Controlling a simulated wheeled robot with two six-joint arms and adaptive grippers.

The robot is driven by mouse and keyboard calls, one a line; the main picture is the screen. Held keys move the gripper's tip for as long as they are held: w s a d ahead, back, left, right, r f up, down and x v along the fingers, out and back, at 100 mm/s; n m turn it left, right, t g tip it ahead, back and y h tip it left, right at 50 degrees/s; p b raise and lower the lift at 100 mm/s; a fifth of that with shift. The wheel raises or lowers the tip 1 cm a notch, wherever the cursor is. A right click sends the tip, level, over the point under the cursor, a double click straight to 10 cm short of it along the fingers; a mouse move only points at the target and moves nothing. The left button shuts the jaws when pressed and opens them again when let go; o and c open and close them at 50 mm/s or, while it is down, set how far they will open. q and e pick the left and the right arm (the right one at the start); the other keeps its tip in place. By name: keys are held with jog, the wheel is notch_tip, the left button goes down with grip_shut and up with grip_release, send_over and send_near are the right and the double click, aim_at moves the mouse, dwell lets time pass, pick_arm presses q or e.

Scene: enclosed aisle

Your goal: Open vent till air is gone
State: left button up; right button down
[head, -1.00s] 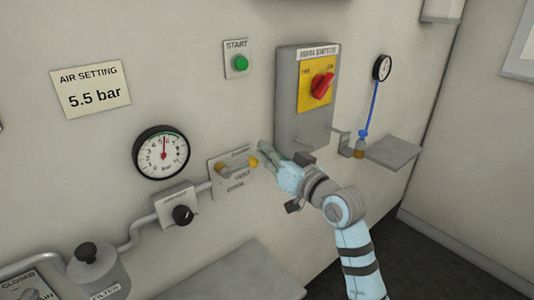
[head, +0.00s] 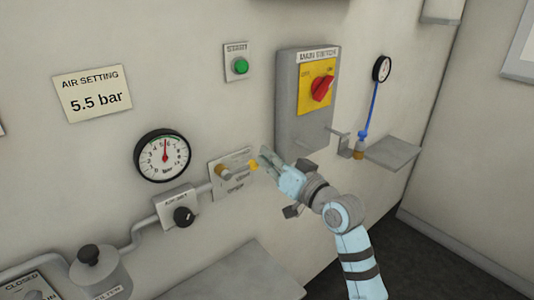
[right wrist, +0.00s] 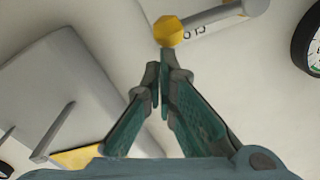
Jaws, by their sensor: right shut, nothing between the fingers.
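The vent plate (head: 232,188) is on the wall, right of the round gauge (head: 162,155). On it a lever runs from a brass pivot (head: 222,171) to a yellow tip (head: 254,165), pointing right. The yellow tip also shows large in the right wrist view (right wrist: 168,31). My right gripper (head: 264,154) is shut and empty, its fingertips close by the right side of the yellow tip. In the right wrist view the fingertips (right wrist: 158,76) lie just below the tip; I cannot tell if they touch. The gauge needle points up, near 5 to 6. My left gripper is not in view.
The main switch box (head: 303,125) with its red knob (head: 322,88) stands out from the wall, just above my right gripper. A black regulator knob (head: 184,216) and pipe are lower left. A small shelf (head: 392,152) is at right, and a grey ledge (head: 235,275) below.

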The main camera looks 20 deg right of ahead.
jog(key=a+f+m+p, duration=0.2)
jog(key=f+m+p, duration=0.1)
jog(key=f+m, duration=0.2)
jog(key=s+a+f+m+p, duration=0.1)
jog(key=a+f+m+p, duration=0.1)
jog(key=f+m, duration=0.3)
jog(key=m+p, duration=0.1)
jog(key=m, duration=0.3)
jog(key=shift+s+f+m, duration=0.25)
jog(key=shift+f+m, duration=0.05)
jog(key=shift+f, duration=0.1)
jog(key=shift+d, duration=0.1)
jog(key=s+d, duration=0.7)
jog(key=s, duration=0.2)
jog(key=shift+b, duration=0.3)
jog(key=shift+d, duration=0.15)
